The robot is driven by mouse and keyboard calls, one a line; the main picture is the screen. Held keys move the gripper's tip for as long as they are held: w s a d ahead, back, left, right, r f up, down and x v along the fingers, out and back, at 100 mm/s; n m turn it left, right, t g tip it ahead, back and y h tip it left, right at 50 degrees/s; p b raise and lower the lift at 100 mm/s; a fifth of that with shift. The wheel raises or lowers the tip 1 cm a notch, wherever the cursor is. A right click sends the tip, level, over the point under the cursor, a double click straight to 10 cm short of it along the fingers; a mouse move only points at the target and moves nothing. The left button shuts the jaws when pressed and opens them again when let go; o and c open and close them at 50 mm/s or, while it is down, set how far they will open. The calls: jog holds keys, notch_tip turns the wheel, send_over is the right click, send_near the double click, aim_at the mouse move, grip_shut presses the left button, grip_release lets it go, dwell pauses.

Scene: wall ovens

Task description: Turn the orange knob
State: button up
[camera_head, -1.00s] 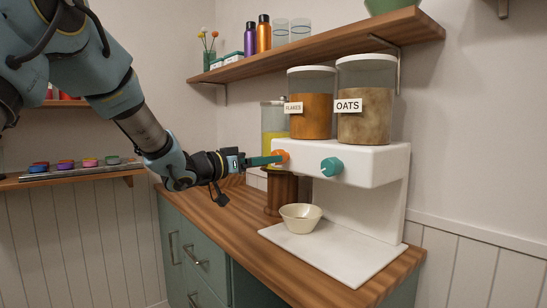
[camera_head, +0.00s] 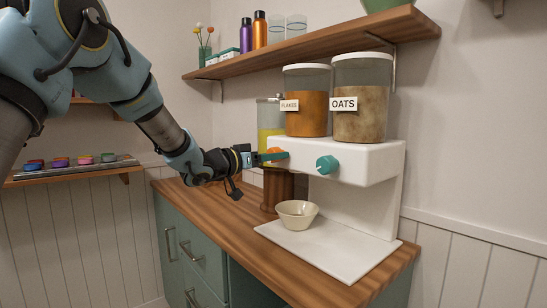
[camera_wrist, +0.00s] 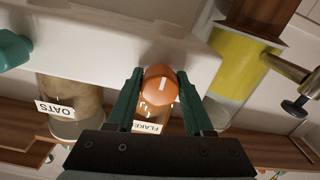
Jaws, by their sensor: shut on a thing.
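The orange knob (camera_wrist: 158,86) is on the front of the white dispenser (camera_head: 356,163), below the flakes container (camera_head: 306,113). In the wrist view the knob sits between the two green fingers of my gripper (camera_wrist: 160,92), one on each side. A pale line marks its face. In the head view my gripper (camera_head: 268,155) reaches the knob from the left, and its fingers hide much of the orange. My gripper is shut on the knob. A teal knob (camera_head: 328,166) sits to the right, below the oats container (camera_head: 360,112).
A cream bowl (camera_head: 297,213) stands on the white base plate (camera_head: 325,250) under the dispenser. A yellow-filled container (camera_head: 270,122) stands behind my gripper. A wooden shelf (camera_head: 320,45) with bottles and glasses hangs above. The counter front is clear.

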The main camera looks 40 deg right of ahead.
grip_shut()
jog(key=shift+m+b, duration=0.3)
jog(key=m+b, duration=0.4)
jog(key=shift+w+f, duration=0.1)
jog(key=shift+f, duration=0.1)
jog(key=m+b, duration=0.2)
jog(key=m, duration=0.1)
jog(key=shift+m+b, duration=0.35)
jog(key=shift+m, duration=0.05)
jog(key=shift+r+m+b, duration=0.2)
jog(key=shift+m+b, duration=1.1)
jog(key=shift+m, duration=0.4)
jog(key=o, duration=0.6)
grip_release()
